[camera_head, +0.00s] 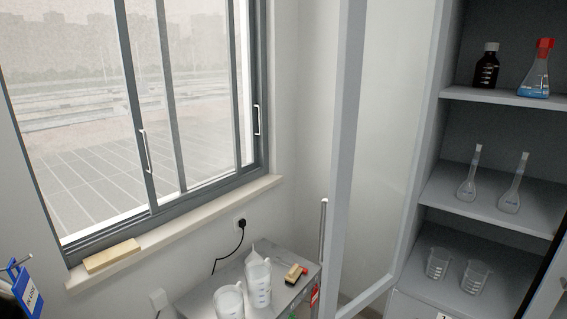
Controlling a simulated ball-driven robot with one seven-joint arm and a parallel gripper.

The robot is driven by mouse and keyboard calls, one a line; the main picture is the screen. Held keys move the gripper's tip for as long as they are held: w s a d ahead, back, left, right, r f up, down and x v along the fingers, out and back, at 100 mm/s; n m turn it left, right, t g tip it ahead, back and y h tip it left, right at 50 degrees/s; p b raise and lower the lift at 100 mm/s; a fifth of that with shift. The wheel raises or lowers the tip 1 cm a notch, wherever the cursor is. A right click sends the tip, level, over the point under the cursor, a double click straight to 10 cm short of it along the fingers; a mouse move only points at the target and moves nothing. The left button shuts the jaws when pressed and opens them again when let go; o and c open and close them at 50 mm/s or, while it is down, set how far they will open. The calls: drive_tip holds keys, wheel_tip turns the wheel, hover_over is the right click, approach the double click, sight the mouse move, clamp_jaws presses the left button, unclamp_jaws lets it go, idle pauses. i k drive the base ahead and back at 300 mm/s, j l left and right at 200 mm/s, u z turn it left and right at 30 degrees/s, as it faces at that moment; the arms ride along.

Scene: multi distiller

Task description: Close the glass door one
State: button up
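The glass door (388,140) stands open at the left side of a grey cabinet, swung out toward me. It has a pale grey frame (345,130) around a clear pane. Its upright metal handle (323,232) is on the door's free left edge. The door's top and bottom corners run partly out of the picture. I cannot see my gripper in this view.
Cabinet shelves (485,95) hold bottles, flasks and beakers (438,263). Left of the door, a small metal table (205,303) carries plastic jugs (258,282) close to the handle. A window sill (190,221) and a blue tag (27,288) are at the left.

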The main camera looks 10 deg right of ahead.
sight(391, 56)
drive_tip(key=i+l+u, duration=0.1)
drive_tip(key=i+u, duration=0.15)
drive_tip(key=u, duration=0.15)
drive_tip(key=i+l+u, duration=0.15)
drive_tip(key=i+u, duration=0.25)
drive_tip(key=i+l+u, duration=0.1)
drive_tip(key=l+u, duration=0.15)
drive_tip(key=u, duration=0.2)
